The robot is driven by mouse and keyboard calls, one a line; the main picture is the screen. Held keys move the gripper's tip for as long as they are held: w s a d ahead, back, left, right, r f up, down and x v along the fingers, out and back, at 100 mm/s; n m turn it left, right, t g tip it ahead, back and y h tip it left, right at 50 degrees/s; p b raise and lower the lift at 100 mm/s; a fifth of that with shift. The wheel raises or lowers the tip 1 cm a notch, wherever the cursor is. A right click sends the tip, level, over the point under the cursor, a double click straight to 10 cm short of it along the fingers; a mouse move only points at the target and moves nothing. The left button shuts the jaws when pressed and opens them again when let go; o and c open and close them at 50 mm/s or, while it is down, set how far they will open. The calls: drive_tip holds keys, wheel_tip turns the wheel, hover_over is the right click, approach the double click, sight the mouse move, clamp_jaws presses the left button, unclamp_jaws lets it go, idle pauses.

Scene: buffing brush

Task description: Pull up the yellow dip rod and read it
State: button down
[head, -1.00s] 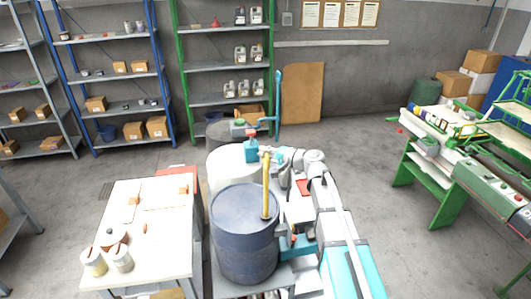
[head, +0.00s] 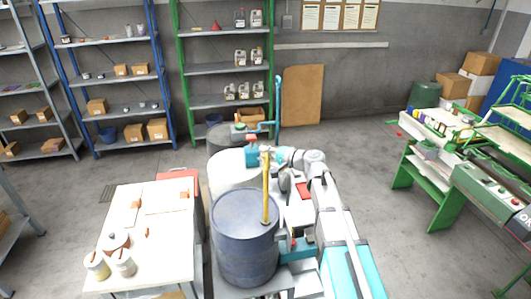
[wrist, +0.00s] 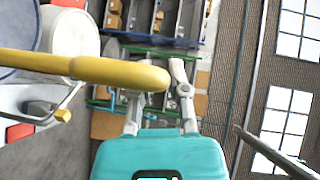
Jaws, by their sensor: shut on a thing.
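The yellow dip rod (head: 266,195) stands upright out of the lid of the dark blue drum (head: 245,250) in the head view. Its lower end is hidden inside the drum. My gripper (head: 268,154) is at the rod's top, above the drum. In the wrist view the yellow rod (wrist: 85,66) runs in from the left, and its rounded end lies between the fingers of my gripper (wrist: 158,95), which is shut on it. No marks or oil level can be read on the rod.
A white-topped bench (head: 150,235) with pots stands left of the drum. A green-framed machine (head: 445,170) is at the right. Shelves line the back wall.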

drive_tip(key=c, duration=0.6)
unclamp_jaws()
drive_tip(key=shift+f, duration=0.15)
wheel_tip(320, 180, down, 3)
drive_tip(key=b, duration=0.3)
drive_tip(key=shift+s+f, duration=0.1)
drive_tip(key=p+v, duration=0.2)
drive_tip(key=v, duration=1.2)
drive_tip(key=s+d+f+n+g+h+b, duration=0.1)
drive_tip(key=s+f+h, duration=0.3)
drive_tip(key=f, duration=0.4)
drive_tip(key=s+d+f+n+g+h+b, duration=0.2)
drive_tip(key=s+f+g+h+b, duration=0.1)
drive_tip(key=s+f, duration=0.4)
drive_tip(key=shift+s+f+n+g+h+b, duration=0.25)
drive_tip(key=shift+f+n+g+h+b, duration=0.2)
drive_tip(key=shift+f+g, duration=0.45)
drive_tip(key=shift+a, duration=0.1)
